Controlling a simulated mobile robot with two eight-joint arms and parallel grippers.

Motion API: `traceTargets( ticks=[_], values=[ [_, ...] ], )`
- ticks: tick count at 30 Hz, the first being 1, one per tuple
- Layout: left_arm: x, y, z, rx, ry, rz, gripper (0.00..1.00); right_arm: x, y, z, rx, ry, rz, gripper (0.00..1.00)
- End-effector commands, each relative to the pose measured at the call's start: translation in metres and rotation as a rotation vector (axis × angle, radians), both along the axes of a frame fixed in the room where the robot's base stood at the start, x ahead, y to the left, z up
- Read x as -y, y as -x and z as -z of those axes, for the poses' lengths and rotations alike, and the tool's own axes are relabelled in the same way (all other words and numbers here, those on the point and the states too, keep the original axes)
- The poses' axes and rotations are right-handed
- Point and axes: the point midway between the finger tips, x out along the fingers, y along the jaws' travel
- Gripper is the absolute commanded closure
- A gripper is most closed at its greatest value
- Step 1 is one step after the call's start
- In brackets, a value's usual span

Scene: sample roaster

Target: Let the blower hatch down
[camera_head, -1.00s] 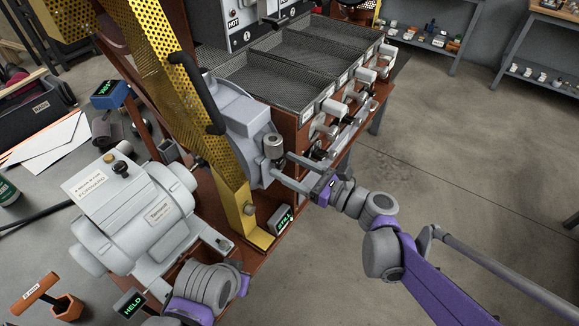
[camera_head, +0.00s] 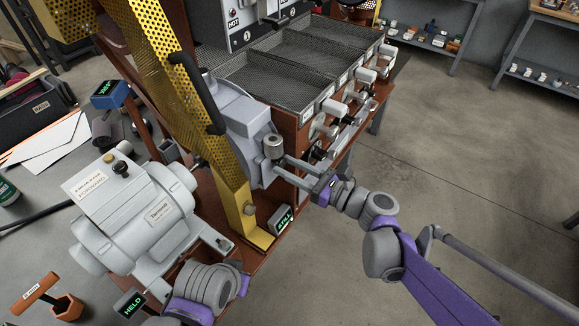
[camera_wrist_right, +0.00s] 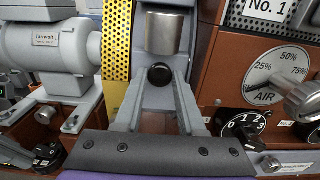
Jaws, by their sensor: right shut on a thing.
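The grey blower housing (camera_head: 240,125) stands on the red-brown base behind a yellow perforated guard (camera_head: 160,50) with a black handle (camera_head: 197,93). I cannot tell for certain which part is the hatch. A short metal cylinder (camera_head: 273,146) sits at the housing's right side; in the right wrist view the cylinder (camera_wrist_right: 170,32) is above a dark round knob (camera_wrist_right: 160,75). My right gripper (camera_head: 280,163) reaches in from the right, shut on the knob; its fingers flank it in the wrist view (camera_wrist_right: 160,85). My left arm shows at the bottom, its fingers out of view.
A grey motor (camera_head: 135,215) stands left of the guard. A small sign reading STILL (camera_head: 281,219) is at the base edge, and one reading HELD (camera_head: 130,305) is lower left. Mesh trays (camera_head: 300,55) and levers (camera_head: 350,105) lie behind; open floor is at right.

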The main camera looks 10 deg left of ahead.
Motion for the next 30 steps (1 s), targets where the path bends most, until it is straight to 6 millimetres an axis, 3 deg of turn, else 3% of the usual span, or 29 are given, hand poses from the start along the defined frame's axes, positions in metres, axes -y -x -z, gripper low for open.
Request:
traceTargets(
  ticks=[23,30],
  values=[
    [0.0000,0.0000,0.0002,0.000,0.000,0.000,1.00,0.0002,0.0001,0.0002,0.000,0.000,0.000,1.00],
    [0.0000,0.0003,0.0096,-0.003,0.000,0.000,1.00,0.0033,0.0008,0.0047,0.011,-0.037,0.001,1.00]
  ],
)
